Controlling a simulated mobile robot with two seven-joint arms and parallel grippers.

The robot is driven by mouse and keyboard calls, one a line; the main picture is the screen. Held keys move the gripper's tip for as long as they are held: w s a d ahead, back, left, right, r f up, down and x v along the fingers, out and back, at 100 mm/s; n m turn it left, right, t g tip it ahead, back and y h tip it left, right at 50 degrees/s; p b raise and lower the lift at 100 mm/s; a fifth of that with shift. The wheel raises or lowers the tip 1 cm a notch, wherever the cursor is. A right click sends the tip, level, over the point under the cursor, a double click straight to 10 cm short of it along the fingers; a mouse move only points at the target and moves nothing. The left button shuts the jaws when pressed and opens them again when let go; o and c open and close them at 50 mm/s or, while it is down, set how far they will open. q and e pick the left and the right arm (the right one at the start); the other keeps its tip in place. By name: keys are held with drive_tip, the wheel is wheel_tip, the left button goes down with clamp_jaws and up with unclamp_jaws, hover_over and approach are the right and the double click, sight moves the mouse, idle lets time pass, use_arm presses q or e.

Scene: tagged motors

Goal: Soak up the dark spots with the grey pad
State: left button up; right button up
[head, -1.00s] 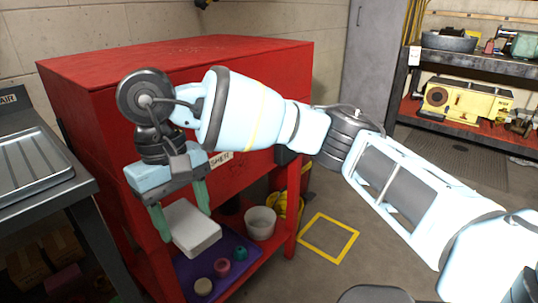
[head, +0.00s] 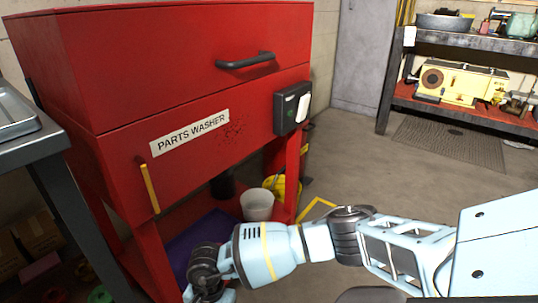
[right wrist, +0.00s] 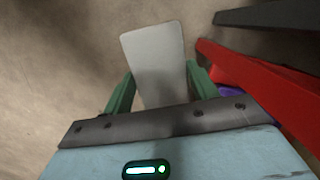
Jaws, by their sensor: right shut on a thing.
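A cluster of small dark spots (head: 235,130) is on the red front of the parts washer (head: 190,85), just right of its white label. My right arm reaches in from the right, and its wrist is low at the bottom left of the head view, below the spots. In the right wrist view my right gripper (right wrist: 160,88) is shut on the grey pad (right wrist: 153,50), which sticks out between the green fingers, apart from the washer. The fingers and pad are out of the head view. My left gripper is not in view.
A black handle (head: 245,61) and a dark switch box (head: 291,108) stick out of the washer front. A white bucket (head: 257,205) and a purple mat (head: 200,236) are below. A metal bench (head: 45,140) stands at left.

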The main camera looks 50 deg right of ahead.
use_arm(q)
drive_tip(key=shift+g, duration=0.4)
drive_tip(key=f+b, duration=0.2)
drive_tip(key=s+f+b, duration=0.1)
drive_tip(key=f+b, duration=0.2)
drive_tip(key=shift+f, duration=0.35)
use_arm(e)
drive_tip(key=s+d+f+m, duration=0.2)
drive_tip(key=s+f, duration=0.5)
drive_tip(key=f, duration=0.6)
drive_tip(key=s+d+f+m, duration=0.3)
drive_tip(key=s+f, duration=0.4)
drive_tip(key=f, duration=0.5)
drive_tip(key=shift+s+f+t, duration=0.25)
drive_tip(key=shift+f+t, duration=0.15)
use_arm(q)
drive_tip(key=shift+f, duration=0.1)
use_arm(e)
drive_tip(key=shift+f, duration=0.1)
